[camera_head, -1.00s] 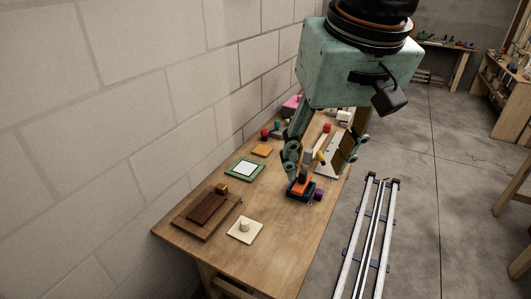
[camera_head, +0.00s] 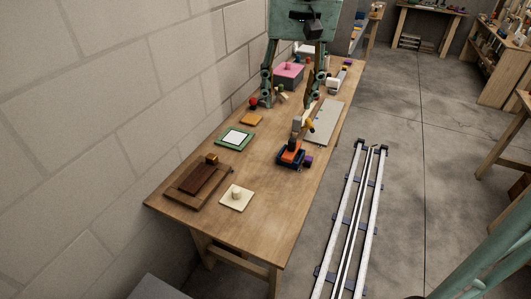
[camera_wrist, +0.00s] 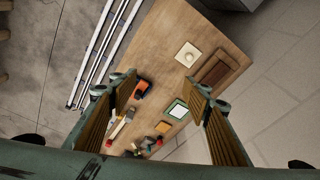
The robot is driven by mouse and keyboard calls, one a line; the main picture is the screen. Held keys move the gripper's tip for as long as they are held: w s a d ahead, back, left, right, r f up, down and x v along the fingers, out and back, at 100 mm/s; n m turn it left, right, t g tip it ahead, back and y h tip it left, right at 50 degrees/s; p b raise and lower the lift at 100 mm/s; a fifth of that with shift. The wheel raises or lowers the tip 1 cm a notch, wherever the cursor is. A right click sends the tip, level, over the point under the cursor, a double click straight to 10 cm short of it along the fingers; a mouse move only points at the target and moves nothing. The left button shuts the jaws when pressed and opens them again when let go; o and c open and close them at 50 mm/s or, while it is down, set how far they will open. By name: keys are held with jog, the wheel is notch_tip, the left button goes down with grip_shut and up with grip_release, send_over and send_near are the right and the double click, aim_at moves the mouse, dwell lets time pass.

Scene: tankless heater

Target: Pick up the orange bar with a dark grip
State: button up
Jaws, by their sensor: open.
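The orange bar (camera_head: 290,154) with a dark grip (camera_head: 293,144) on top sits in a dark blue base near the right edge of the workbench. In the wrist view the orange bar (camera_wrist: 144,86) lies near the left finger, well below it. My gripper (camera_head: 288,107) is at the far part of the bench, beyond the bar and apart from it. Its two fingers are spread wide with nothing between them. In the wrist view my gripper (camera_wrist: 160,84) frames the bench from above.
A purple piece (camera_head: 308,160) is beside the base. Behind it are a grey plate (camera_head: 326,120) and a yellow piece (camera_head: 310,126). A green-framed square (camera_head: 235,138), an orange tile (camera_head: 251,119), a brown board (camera_head: 204,179) and a cream knobbed plate (camera_head: 237,197) lie left. The bench front is clear.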

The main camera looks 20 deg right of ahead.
jog(key=w+d+f+m, duration=0.1)
jog(key=w+d+f, duration=0.2)
jog(key=w+f, duration=0.15)
jog(key=w+d+f+m+g, duration=0.1)
jog(key=w+d+f, duration=0.15)
jog(key=w, duration=0.35)
jog(key=w+d+f+m, duration=0.1)
jog(key=w+d+f, duration=0.1)
jog(key=w+f, duration=0.25)
jog(key=m+g+p, duration=0.1)
jog(key=m, duration=0.1)
send_over(292, 139)
notch_tip(292, 139, down, 16)
jog(key=shift+w, duration=0.1)
jog(key=shift+f, duration=0.15)
jog(key=shift+f+b, duration=0.3)
jog(key=shift+f, duration=3.9)
jog(key=shift+f, duration=0.1)
jog(key=shift+s+f+b, duration=0.2)
jog(key=shift+f+b, duration=0.1)
jog(key=shift+f, duration=2.2)
jog(key=c, duration=1.2)
